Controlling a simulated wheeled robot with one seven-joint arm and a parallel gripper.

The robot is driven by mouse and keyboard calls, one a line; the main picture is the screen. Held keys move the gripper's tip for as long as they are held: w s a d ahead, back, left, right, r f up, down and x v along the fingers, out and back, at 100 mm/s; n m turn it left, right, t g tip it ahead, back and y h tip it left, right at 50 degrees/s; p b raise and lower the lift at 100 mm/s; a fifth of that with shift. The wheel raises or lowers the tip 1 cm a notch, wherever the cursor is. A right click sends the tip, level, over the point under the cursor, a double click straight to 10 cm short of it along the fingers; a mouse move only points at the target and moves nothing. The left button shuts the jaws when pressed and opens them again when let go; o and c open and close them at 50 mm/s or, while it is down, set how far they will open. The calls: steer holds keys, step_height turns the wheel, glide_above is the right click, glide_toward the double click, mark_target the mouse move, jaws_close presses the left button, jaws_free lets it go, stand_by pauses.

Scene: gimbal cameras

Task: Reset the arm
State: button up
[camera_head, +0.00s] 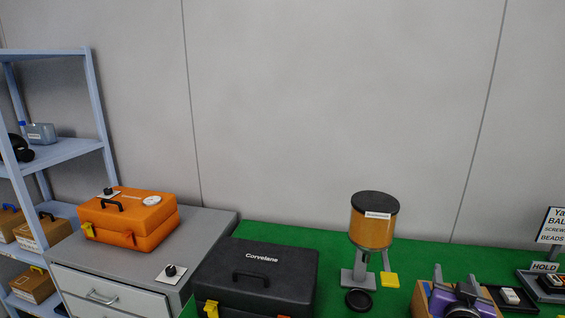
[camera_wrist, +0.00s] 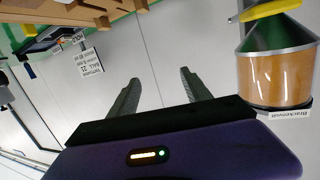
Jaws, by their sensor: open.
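My gripper (camera_wrist: 160,75) shows in the wrist view with its two grey fingers spread wide apart. Nothing is between the fingers; only grey wall lies behind them. In the head view my purple gripper (camera_head: 456,276) is at the bottom right, fingers pointing up, in front of a wooden box (camera_head: 424,298). The dispenser (camera_head: 373,229), with an amber body and black lid, stands left of my gripper there. In the wrist view, which is upside down, the dispenser (camera_wrist: 280,80) is at the right, apart from the fingers.
A black case (camera_head: 257,277) lies on the green bench (camera_head: 320,240). A black round cap (camera_head: 358,300) lies before the dispenser. A sign (camera_head: 553,226) and small trays stand at right. An orange case (camera_head: 130,217) sits on a grey cabinet, with a shelf (camera_head: 70,150) at far left.

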steer(key=s+a+f+n+t+y, duration=0.2)
steer(key=s+a+n+y, duration=0.15)
steer(key=s+a, duration=0.6)
steer(key=s+a+f+n+t+y, duration=0.1)
steer(key=s+a+n+t+y, duration=0.4)
steer(key=s, duration=0.8)
steer(key=s+a+f+m+g, duration=0.1)
steer(key=s+a+g, duration=0.2)
steer(key=s, duration=0.8)
steer(key=s+a+f+g, duration=0.1)
steer(key=s+a+g, duration=0.2)
steer(key=s, duration=0.9)
steer(key=shift+a+f+m, duration=0.2)
steer(key=shift+a+m, duration=0.15)
steer(key=shift+a, duration=0.65)
